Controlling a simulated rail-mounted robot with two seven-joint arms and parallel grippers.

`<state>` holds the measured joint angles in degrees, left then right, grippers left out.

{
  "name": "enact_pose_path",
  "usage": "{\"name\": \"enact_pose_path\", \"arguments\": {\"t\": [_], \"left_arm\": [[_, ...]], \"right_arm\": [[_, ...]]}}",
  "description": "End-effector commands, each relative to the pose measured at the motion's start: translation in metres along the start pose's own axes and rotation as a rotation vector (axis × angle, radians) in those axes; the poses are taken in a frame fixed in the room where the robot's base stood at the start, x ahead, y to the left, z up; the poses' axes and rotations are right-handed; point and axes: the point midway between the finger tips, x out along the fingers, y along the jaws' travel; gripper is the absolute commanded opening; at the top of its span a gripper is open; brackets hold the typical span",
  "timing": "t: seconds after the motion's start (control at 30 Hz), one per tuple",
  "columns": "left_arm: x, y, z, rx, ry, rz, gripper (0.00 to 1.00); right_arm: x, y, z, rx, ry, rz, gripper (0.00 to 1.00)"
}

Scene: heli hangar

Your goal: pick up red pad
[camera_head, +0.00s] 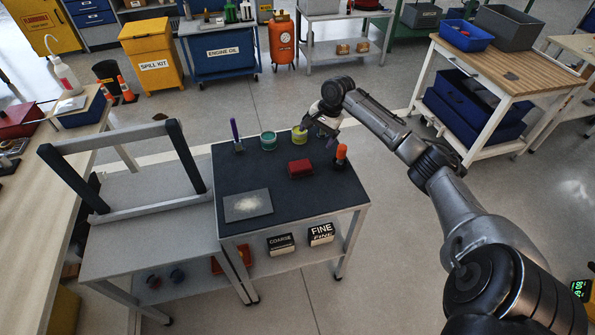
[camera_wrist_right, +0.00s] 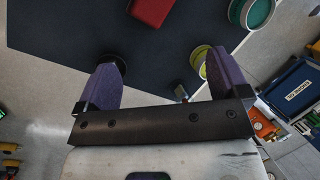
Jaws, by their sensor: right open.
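The red pad (camera_head: 300,168) is a small red block lying on the dark top of the table (camera_head: 262,205). In the right wrist view the red pad (camera_wrist_right: 152,10) shows at the top edge, partly cut off, ahead of the fingers. My right gripper (camera_head: 322,132) is over the table's back right corner, behind and to the right of the pad. In the right wrist view my right gripper (camera_wrist_right: 165,80) has its two purple-padded fingers wide apart, with nothing held between them. My left gripper is not in view.
A teal tin (camera_head: 268,140), a yellow tin (camera_head: 299,134) and a purple upright tool (camera_head: 236,138) stand behind the pad. An orange-topped item (camera_head: 341,155) stands right of it. A grey sheet with pale powder (camera_head: 247,205) lies front left. An empty frame (camera_head: 120,170) stands left.

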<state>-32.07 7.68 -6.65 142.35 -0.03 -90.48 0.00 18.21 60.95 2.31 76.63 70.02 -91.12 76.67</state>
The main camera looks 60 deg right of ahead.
Motion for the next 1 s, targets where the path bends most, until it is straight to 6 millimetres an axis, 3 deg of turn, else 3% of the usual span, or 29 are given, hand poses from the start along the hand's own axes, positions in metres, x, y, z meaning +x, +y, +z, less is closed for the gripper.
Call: {"name": "enact_pose_path", "arguments": {"t": [0.2,0.4,0.67,1.0], "left_arm": [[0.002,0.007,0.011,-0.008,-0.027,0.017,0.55],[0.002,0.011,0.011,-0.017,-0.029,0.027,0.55],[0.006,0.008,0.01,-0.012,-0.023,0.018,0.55],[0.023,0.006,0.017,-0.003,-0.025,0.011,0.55]], "right_arm": [[0.001,-0.002,0.015,0.464,-0.116,0.005,0.94],[0.001,-0.002,0.016,0.71,-0.115,0.021,0.94],[0.01,-0.002,0.017,0.802,-0.114,0.026,0.94],[0.061,-0.002,0.022,0.8,-0.114,0.027,0.94]]}}
